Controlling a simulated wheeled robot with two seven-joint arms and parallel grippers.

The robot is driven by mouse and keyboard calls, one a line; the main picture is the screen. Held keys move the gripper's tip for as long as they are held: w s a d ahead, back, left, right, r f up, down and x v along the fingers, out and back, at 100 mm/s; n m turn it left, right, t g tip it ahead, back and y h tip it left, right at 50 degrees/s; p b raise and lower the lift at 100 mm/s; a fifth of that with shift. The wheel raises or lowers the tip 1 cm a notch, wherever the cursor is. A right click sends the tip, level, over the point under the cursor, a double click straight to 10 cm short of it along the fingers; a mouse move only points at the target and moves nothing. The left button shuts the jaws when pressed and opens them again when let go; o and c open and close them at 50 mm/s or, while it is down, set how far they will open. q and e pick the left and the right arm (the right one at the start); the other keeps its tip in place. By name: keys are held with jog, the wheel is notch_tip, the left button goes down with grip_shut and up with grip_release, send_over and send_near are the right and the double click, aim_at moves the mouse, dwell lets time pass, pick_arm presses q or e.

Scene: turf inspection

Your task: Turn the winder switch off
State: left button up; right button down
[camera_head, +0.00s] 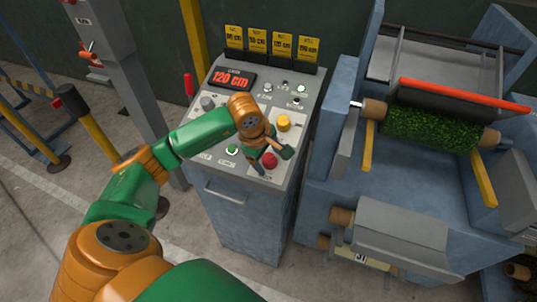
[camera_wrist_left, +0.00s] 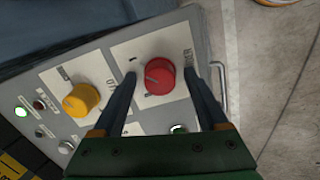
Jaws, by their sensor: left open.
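The grey control console (camera_head: 213,166) stands in the middle of the head view, its sloped panel facing up. A red round knob (camera_head: 269,160) sits near the panel's lower right. In the left wrist view the red knob (camera_wrist_left: 159,76) lies on a white plate with lettering that seems to read WINDER. A pale mark shows on its left side; I cannot tell its exact setting. My left gripper (camera_head: 276,158) is over the panel at this knob. Its open fingers (camera_wrist_left: 161,82) straddle the knob, with a gap visible on each side. My right gripper is not in view.
A yellow knob (camera_head: 283,123) sits beside the red one, also seen in the wrist view (camera_wrist_left: 81,99). A red display (camera_head: 232,79) reads 120 CM, near small buttons. A blue machine with a green turf roll (camera_head: 430,126) stands right. A grey post (camera_head: 128,70) stands left.

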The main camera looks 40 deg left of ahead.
pick_arm(q)
jog(key=shift+w+f, duration=0.1)
jog(key=shift+w, duration=0.05)
jog(key=shift+s, duration=0.2)
jog(key=c, duration=0.7)
grip_shut()
jog(key=shift+f+n+b, duration=0.15)
jog(key=shift+n+b, duration=1.25)
jog(key=n+b, duration=0.3)
jog(key=n, duration=0.2)
jog(key=shift+n+t+b, duration=0.3)
jog(key=shift+b, duration=0.05)
jog(key=n+b, duration=0.2)
jog(key=n, duration=0.2)
jog(key=shift+s+d+n+y, duration=0.1)
jog(key=shift+n+y, duration=0.2)
jog(key=n+b, duration=0.2)
jog(key=n, duration=0.2)
jog(key=shift+n, duration=0.4)
jog(key=shift+r, duration=0.2)
